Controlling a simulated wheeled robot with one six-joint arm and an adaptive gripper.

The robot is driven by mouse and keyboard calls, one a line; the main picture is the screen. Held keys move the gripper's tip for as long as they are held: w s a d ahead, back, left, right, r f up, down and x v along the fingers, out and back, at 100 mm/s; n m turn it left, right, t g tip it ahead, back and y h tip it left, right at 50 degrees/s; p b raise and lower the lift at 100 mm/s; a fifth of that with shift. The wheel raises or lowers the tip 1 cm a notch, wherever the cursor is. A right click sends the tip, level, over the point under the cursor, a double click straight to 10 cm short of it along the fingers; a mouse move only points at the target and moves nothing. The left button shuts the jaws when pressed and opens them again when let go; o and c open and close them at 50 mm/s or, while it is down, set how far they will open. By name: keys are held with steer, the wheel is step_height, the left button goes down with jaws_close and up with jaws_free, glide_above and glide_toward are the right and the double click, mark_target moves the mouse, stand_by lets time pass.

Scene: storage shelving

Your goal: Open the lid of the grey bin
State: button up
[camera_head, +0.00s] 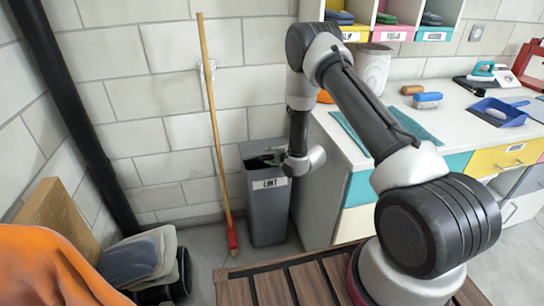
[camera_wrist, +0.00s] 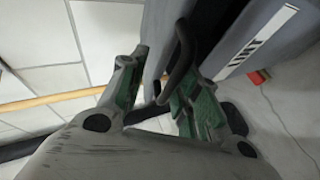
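The grey bin (camera_head: 267,220) stands on the floor against the wall, with a white label reading LINT near its top.
A broom with a wooden stick (camera_head: 213,110) and red head leans left of the bin. A white counter (camera_head: 440,115) with drawers stands close to its right. An orange cloth (camera_head: 45,268) and a cardboard piece (camera_head: 58,222) are at lower left. Slatted wood (camera_head: 270,287) lies in front.

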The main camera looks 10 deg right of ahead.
steer(key=v, duration=0.8)
steer(key=shift+s, duration=0.4)
steer(key=shift+d+f, duration=0.1)
steer(key=shift+d, duration=0.05)
stand_by(0.3)
steer(key=shift+s, duration=0.15)
